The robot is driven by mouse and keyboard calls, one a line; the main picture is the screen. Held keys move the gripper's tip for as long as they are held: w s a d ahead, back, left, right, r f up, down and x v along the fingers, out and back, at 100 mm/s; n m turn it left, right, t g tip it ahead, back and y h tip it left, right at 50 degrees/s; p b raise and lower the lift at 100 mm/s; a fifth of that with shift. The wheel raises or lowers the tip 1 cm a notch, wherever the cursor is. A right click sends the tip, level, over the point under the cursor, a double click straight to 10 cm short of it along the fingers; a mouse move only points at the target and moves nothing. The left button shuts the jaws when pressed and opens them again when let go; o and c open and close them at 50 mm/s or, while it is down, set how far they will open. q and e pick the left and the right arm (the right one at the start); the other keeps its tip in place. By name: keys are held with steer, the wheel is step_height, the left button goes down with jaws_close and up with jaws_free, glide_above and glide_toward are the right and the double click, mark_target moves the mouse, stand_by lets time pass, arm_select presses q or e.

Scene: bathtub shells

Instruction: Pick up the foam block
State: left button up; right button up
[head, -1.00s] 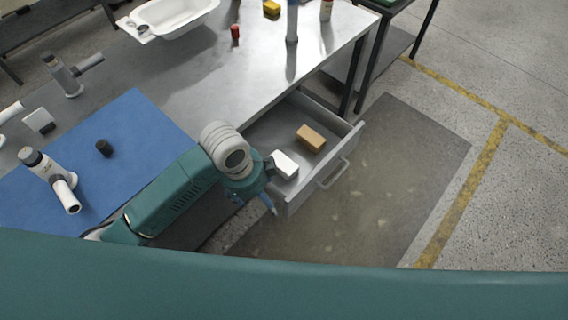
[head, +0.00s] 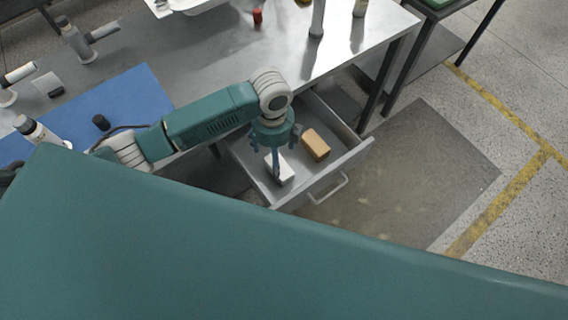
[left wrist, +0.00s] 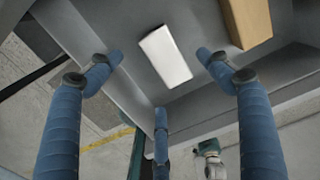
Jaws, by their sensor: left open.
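A white block (head: 284,170), plain and box-shaped, lies in the open drawer (head: 330,181). A tan block (head: 316,144) lies beside it in the same drawer. Which of the two is foam I cannot tell for sure from looks. My left gripper (head: 276,152) is over the drawer, pointing down above the white block, its fingers spread and empty; one finger partly hides the block. In the left wrist view the white block (left wrist: 165,57) shows between the open blue fingers, and the tan block (left wrist: 246,20) is at upper right. My right gripper is not in view.
The metal table (head: 235,62) stands behind, with a blue mat (head: 140,97), a black cylinder (head: 101,122) and a red item (head: 257,16). The floor right of the drawer is clear.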

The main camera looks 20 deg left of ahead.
arm_select(q)
step_height(320, 180, down, 3)
steer(key=shift+s+a+r, duration=0.1)
steer(key=shift+s, duration=0.05)
steer(key=shift+f, duration=0.35)
steer(key=f, duration=0.3)
steer(key=shift+s+d+f+p, duration=0.1)
steer(key=shift+d+f+p, duration=0.2)
steer(key=shift+p, duration=0.1)
steer(key=shift+f, duration=0.45)
steer(key=c, duration=0.8)
steer(key=shift+c, duration=0.4)
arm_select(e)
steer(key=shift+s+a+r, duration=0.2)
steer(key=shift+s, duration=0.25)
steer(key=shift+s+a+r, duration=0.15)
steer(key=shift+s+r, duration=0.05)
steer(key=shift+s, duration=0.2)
